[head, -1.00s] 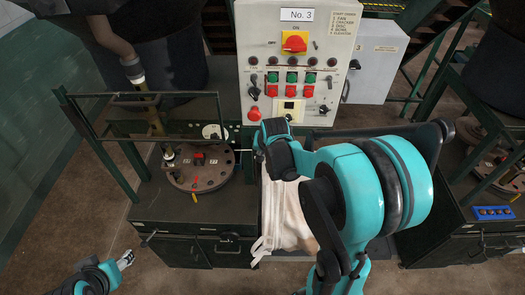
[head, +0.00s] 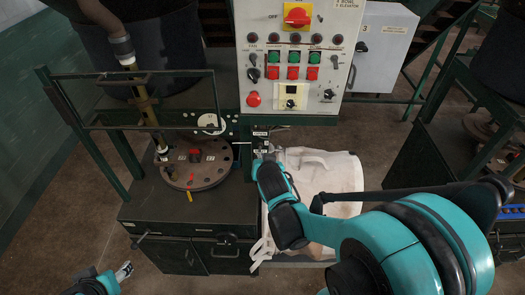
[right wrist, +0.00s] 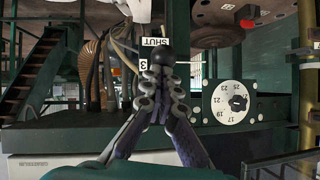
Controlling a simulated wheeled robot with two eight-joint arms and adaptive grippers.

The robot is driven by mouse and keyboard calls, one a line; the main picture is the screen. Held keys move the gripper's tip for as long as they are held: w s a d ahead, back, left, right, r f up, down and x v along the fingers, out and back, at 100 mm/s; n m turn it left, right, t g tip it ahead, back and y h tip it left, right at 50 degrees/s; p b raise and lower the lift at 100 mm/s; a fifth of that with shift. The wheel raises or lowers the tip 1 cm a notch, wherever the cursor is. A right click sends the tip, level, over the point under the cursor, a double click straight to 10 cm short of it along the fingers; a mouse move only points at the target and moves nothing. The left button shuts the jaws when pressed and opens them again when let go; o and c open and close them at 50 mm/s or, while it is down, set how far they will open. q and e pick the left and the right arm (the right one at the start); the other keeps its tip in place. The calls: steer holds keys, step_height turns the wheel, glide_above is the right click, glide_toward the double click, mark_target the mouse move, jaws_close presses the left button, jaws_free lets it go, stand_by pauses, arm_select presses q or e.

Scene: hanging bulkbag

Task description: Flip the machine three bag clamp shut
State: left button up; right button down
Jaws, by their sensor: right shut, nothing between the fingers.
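The bag clamp's black ball-ended lever (right wrist: 161,56) shows in the right wrist view, beside a "SHUT" label (right wrist: 162,41) and a "3" label (right wrist: 143,65). My right gripper (right wrist: 160,82) is shut and empty, its fingertips just at or below the ball; I cannot tell whether they touch. In the head view my right gripper (head: 262,168) is at the left edge of the white bulk bag (head: 325,172), below the control panel, and hides part of the clamp area. My left gripper (head: 124,271) is low at the left, away from the machine; its fingers are too small to judge.
The No. 3 control panel (head: 292,65) stands above the bag. A numbered white dial (right wrist: 232,100) is right of my fingers in the wrist view.

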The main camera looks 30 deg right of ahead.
arm_select(q)
step_height(320, 180, down, 9)
steer(key=b, duration=0.7)
arm_select(e)
steer(key=shift+t+h, duration=0.5)
steer(key=shift+t, duration=0.4)
steer(key=shift+s+a+f, duration=0.1)
steer(key=shift+f, duration=1.35)
steer(key=shift+s+a+f, duration=0.1)
steer(key=shift+f, duration=1.35)
arm_select(q)
steer(key=shift+r, duration=0.1)
arm_select(e)
steer(key=shift+d, duration=0.1)
